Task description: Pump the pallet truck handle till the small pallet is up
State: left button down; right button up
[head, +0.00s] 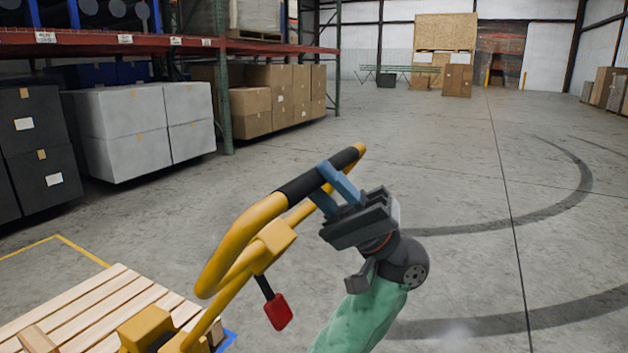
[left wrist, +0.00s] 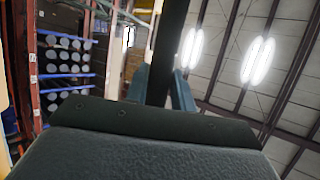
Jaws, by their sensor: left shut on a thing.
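The yellow pallet truck handle (head: 232,250) is a loop that rises tilted from the lower left of the head view. It has a black grip (head: 302,187) on its top bar and a red lever (head: 278,311) below. My left gripper (head: 330,186) is shut on the black grip with its blue fingers. In the left wrist view the dark grip (left wrist: 167,45) stands between the fingers. The small wooden pallet (head: 85,312) lies at the lower left, partly cut off by the frame. Its height off the floor cannot be told. My right gripper is not in view.
Racking with an orange beam (head: 150,42) stands at the left, with grey cartons (head: 140,130) and brown boxes (head: 270,100) beneath. A yellow floor line (head: 82,252) runs near the pallet. The concrete floor at the middle and right is clear.

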pick_arm(q)
jog(key=shift+s+d+f+n+g+b, duration=0.25)
jog(key=shift+s+d+f+g+b, duration=0.15)
jog(key=shift+d+f, duration=0.25)
jog(key=shift+s+d+f+n+g+b, duration=0.15)
jog(key=shift+d+f+n+g+b, duration=0.15)
jog(key=shift+d+f+b, duration=0.25)
